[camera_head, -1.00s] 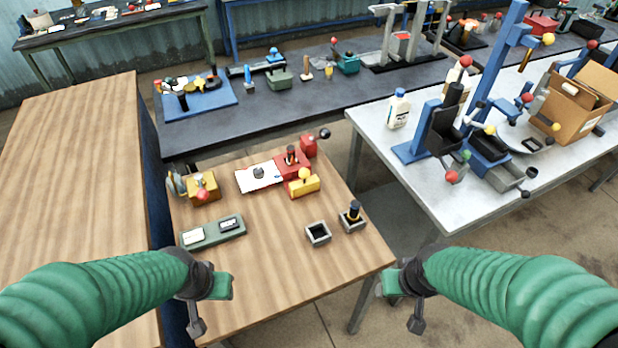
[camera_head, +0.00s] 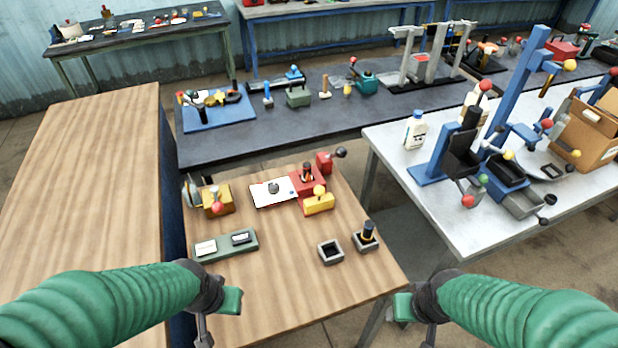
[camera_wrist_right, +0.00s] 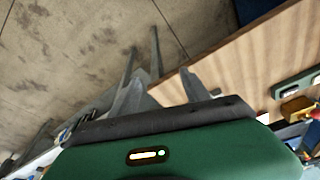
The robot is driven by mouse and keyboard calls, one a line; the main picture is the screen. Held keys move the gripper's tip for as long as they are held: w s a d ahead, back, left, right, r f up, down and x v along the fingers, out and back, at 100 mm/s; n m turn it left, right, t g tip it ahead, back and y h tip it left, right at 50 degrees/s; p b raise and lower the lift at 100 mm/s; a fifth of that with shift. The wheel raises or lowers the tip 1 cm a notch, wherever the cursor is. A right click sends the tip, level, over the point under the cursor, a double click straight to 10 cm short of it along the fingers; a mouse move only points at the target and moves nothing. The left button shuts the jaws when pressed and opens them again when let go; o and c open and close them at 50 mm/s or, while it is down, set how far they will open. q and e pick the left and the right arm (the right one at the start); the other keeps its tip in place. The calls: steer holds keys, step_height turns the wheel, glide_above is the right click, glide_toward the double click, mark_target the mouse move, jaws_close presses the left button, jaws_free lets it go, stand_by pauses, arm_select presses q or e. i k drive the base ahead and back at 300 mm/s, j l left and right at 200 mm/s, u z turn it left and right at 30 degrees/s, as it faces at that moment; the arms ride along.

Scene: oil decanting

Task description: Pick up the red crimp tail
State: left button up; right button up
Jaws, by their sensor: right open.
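No part is clearly recognisable as the red crimp tail. Red parts on the small wooden table are a red block with a dark handle (camera_head: 309,182), a red piece with a black ball lever (camera_head: 325,163) and a red knob (camera_head: 217,208) on a yellow box (camera_head: 214,199). My left gripper (camera_head: 218,318) is at the table's near left, apart from these parts; its jaws are partly cut off. My right gripper (camera_head: 414,322) is beyond the near right corner, open and empty. Its fingers also show in the right wrist view (camera_wrist_right: 162,88), over floor and table edge.
On the wooden table (camera_head: 290,290) are a green tray (camera_head: 226,245), a yellow block (camera_head: 318,204), a white plate (camera_head: 262,193) and two small square holders (camera_head: 330,251) (camera_head: 366,240). A metal table (camera_head: 450,222) with a blue press stands right. The table's near part is clear.

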mark_target(306, 176)
steer(key=l+u, duration=0.15)
steer(key=u, duration=1.7)
steer(key=k+l+u, duration=0.1)
steer(key=l, duration=0.35)
steer(key=k+l, duration=0.15)
steer(key=l, duration=0.25)
steer(key=k+l+u, duration=0.15)
steer(key=l, duration=0.3)
steer(key=i, duration=0.05)
